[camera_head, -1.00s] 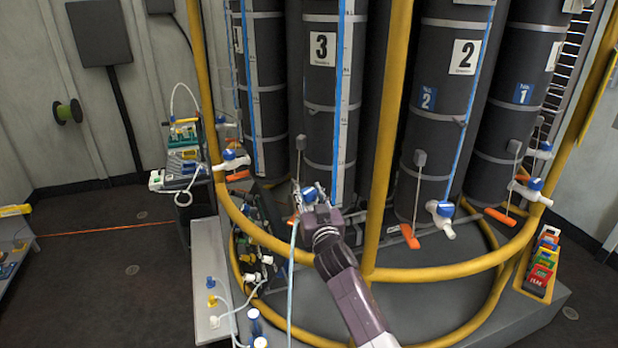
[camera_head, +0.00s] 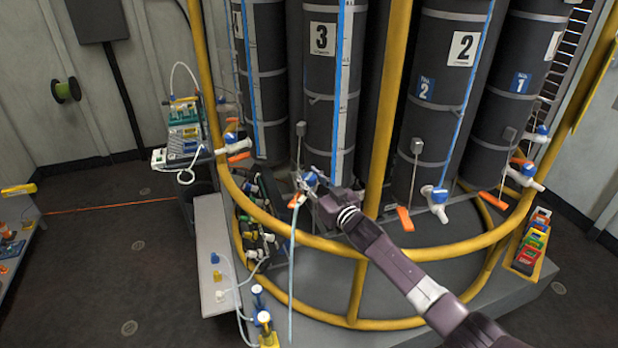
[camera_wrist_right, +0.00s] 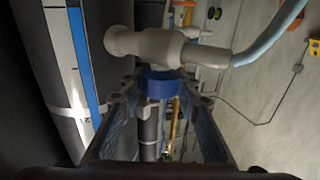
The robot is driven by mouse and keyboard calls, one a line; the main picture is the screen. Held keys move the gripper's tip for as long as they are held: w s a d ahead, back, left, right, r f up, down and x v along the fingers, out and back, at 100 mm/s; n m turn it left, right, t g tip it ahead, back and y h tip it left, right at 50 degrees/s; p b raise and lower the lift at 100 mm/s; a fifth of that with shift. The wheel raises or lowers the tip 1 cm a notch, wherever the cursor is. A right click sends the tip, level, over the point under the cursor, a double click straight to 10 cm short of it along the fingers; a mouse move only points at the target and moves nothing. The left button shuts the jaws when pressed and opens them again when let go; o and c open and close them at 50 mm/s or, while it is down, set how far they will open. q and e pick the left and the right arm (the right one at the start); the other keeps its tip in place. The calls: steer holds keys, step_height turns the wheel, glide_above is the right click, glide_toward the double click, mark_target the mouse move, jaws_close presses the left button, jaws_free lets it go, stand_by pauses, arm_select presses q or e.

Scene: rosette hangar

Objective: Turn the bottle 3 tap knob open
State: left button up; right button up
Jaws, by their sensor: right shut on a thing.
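Bottle 3 (camera_head: 319,90) is a tall dark cylinder with a white "3" label. Its tap has a blue knob (camera_head: 310,179) low at its front, with a pale hose (camera_head: 292,265) hanging down from it. In the right wrist view the blue knob (camera_wrist_right: 159,84) sits below the whitish tap body (camera_wrist_right: 160,46), between the fingers. My right gripper (camera_head: 309,186) is at the tap, shut on the blue knob; the fingers (camera_wrist_right: 159,105) show on both sides of it. The arm partly hides the tap in the head view. My left gripper is not in view.
A yellow rail (camera_head: 330,246) curves in front of the bottles, with a yellow post (camera_head: 382,120) just right of bottle 3. Bottle 2's tap (camera_head: 436,196) is to the right. A grey bench (camera_head: 213,255) with small fittings stands at left.

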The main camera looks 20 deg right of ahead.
steer(key=o, duration=1.2)
steer(key=v, duration=1.2)
steer(key=shift+f, duration=0.2)
